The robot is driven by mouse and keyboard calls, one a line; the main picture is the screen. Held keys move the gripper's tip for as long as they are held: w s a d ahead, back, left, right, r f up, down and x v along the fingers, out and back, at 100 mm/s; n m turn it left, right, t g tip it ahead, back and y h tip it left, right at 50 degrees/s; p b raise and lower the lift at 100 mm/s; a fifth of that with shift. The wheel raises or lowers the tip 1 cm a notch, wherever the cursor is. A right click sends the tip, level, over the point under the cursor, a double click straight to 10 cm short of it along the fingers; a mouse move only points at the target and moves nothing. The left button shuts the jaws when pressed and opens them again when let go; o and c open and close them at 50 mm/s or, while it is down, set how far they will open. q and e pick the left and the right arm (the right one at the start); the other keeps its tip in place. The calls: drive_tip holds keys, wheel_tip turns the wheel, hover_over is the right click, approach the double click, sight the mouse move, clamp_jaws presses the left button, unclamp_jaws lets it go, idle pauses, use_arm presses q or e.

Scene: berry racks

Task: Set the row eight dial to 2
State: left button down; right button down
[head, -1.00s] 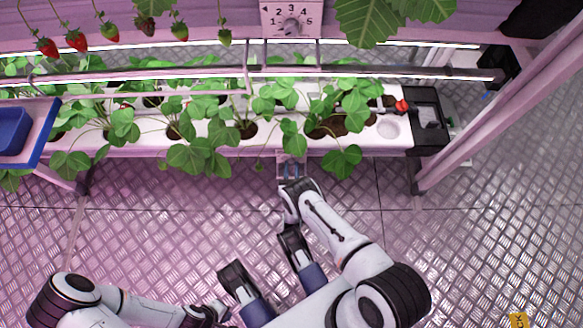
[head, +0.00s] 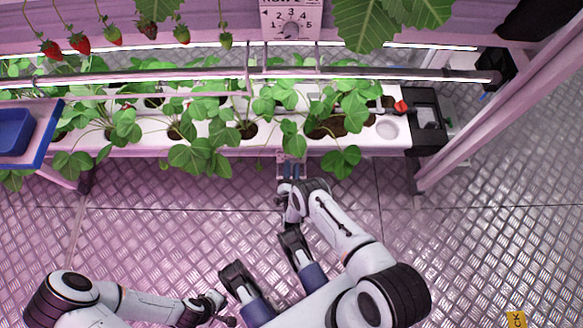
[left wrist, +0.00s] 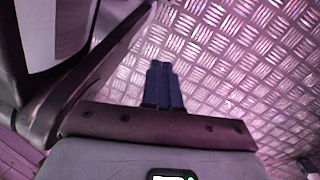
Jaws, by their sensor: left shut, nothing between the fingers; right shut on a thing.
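A small plate (head: 291,155) is on the front edge of the white planter, below the leaves. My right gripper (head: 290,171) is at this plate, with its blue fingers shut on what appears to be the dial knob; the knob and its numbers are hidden. A second dial plate (head: 267,28) with numbers 1 to 5 is on the upper beam, with a grey knob (head: 291,30); its row label is cut off. My left gripper (left wrist: 163,85) is shut and empty over the floor in the left wrist view.
The white planter (head: 230,150) holds several leafy plants. Strawberries (head: 80,43) hang at the upper left. A blue tray (head: 50,135) stands at the left edge. A black box (head: 428,122) is at the planter's right end. The metal floor (head: 150,220) in front is clear.

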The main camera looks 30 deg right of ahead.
drive_tip(key=m, duration=0.4)
drive_tip(key=shift+d+m+p, duration=0.1)
drive_tip(key=shift+m+p, duration=0.2)
drive_tip(key=shift+p, duration=0.05)
use_arm(q)
drive_tip(key=shift+w+d+r+t, duration=0.15)
drive_tip(key=shift+w+r, duration=0.2)
drive_tip(key=shift+w, duration=0.2)
drive_tip(key=shift+w+r+t, duration=0.15)
drive_tip(key=shift+w+r, duration=0.2)
drive_tip(key=shift+w, duration=0.2)
use_arm(e)
drive_tip(key=shift+w+m, duration=0.1)
drive_tip(key=shift+m, duration=2.4)
drive_tip(key=c, duration=0.8)
unclamp_jaws()
drive_tip(key=shift+c, duration=0.2)
